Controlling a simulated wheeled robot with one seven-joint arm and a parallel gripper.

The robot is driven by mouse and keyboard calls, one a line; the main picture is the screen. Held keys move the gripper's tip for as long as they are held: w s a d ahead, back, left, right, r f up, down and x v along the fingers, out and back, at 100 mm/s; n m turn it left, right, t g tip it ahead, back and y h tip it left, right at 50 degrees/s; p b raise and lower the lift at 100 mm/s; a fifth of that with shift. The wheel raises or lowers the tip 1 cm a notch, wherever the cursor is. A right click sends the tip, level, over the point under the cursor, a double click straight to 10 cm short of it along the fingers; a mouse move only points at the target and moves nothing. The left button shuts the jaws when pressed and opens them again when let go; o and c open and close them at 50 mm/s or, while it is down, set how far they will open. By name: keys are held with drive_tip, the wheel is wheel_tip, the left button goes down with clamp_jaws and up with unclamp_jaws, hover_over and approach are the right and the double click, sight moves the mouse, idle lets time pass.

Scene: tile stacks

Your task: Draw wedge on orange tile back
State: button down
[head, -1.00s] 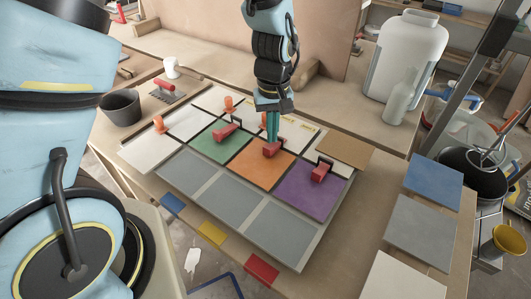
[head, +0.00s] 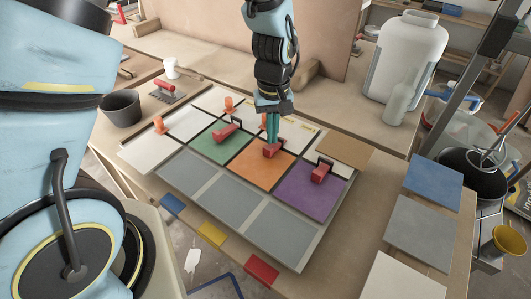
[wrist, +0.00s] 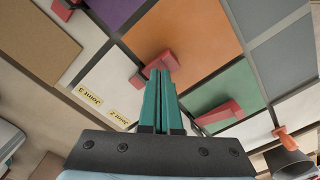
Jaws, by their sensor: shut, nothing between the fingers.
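The orange tile (head: 258,170) lies on the board between the green tile (head: 218,138) and the purple tile (head: 308,193). A red wedge (head: 270,151) sits at its far edge; it also shows in the wrist view (wrist: 161,66), just ahead of the fingertips. My gripper (head: 272,141) points down at this wedge with its teal fingers closed together and nothing between them. The fingertips (wrist: 162,76) appear at or against the wedge's near side; I cannot tell whether they touch. The orange tile also fills the upper middle of the wrist view (wrist: 190,30).
Other red wedges sit on the green tile (head: 225,131) and the purple tile (head: 320,173). Orange clips (head: 159,125) stand among white tiles at the far left. Grey squares (head: 235,205) fill the near side. A white jug (head: 408,60) stands at the back right.

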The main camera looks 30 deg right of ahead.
drive_tip(key=shift+s+a+r+p, duration=0.15)
drive_tip(key=shift+s+a, duration=0.3)
drive_tip(key=shift+a, duration=0.45)
drive_tip(key=shift+s+a+r+p, duration=0.1)
drive_tip(key=shift+s+a+r, duration=0.25)
drive_tip(key=shift+a, duration=0.5)
drive_tip(key=shift+s+a+r+p, duration=0.15)
drive_tip(key=shift+s+a, duration=0.35)
drive_tip(key=shift+a, duration=0.4)
idle(0.4)
drive_tip(key=shift+d+r+p, duration=0.2)
drive_tip(key=shift+r+p, duration=2.25)
drive_tip(key=shift+r, duration=0.5)
drive_tip(key=shift+w+r, duration=0.1)
